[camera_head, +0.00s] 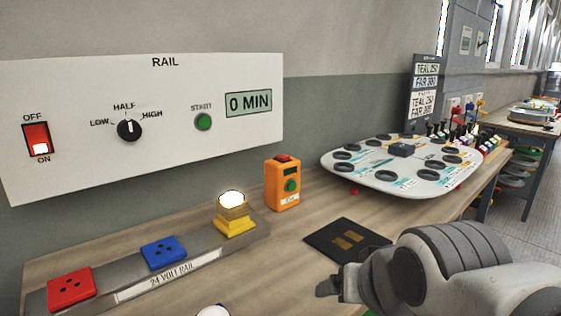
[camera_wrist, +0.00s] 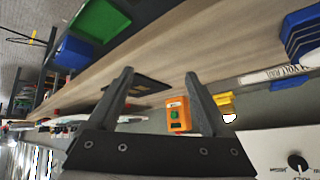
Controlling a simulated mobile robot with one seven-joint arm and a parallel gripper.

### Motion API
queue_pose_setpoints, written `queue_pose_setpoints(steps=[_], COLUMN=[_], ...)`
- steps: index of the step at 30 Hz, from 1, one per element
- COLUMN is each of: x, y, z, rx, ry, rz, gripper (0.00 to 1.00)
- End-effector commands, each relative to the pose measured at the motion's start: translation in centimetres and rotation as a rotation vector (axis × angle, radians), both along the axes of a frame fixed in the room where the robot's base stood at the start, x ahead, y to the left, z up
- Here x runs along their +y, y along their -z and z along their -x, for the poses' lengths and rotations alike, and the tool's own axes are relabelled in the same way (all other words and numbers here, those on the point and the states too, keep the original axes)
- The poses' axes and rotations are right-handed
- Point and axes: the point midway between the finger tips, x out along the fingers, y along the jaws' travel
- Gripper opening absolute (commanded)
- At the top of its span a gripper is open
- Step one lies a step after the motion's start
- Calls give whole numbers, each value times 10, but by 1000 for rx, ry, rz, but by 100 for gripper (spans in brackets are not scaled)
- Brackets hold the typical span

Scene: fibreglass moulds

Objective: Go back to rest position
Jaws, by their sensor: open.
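My gripper (camera_wrist: 160,98) shows in the wrist view with its two dark fingers spread apart and nothing between them but the view of the bench and an orange box beyond. In the head view my grey arm comes in from the lower right, and a dark finger of my gripper (camera_head: 330,286) shows low over the wooden bench (camera_head: 150,237). The gripper is in front of a black mat (camera_head: 346,240) with tan patches. The other finger is hard to make out there.
An orange box with a green button (camera_head: 283,184) stands by the wall. A 24 volt rail (camera_head: 90,300) carries red, blue and lit yellow units. A white board with black rings (camera_head: 400,165) lies at the back right. The RAIL panel (camera_head: 200,160) is on the wall.

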Motion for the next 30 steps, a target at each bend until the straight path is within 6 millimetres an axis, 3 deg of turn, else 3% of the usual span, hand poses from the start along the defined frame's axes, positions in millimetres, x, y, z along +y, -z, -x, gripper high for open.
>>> queue_pose_setpoints(steps=[1, 4, 6, 30], x=[-18, -44, -43, -42], y=[11, 33, 5, -174], z=[17, 56, 58, 56], rx=[59, 196, 208, 204], ry=[6, -16, -31, -32], rz=[45, 127, 135, 132], gripper=[82, 82, 82, 82])
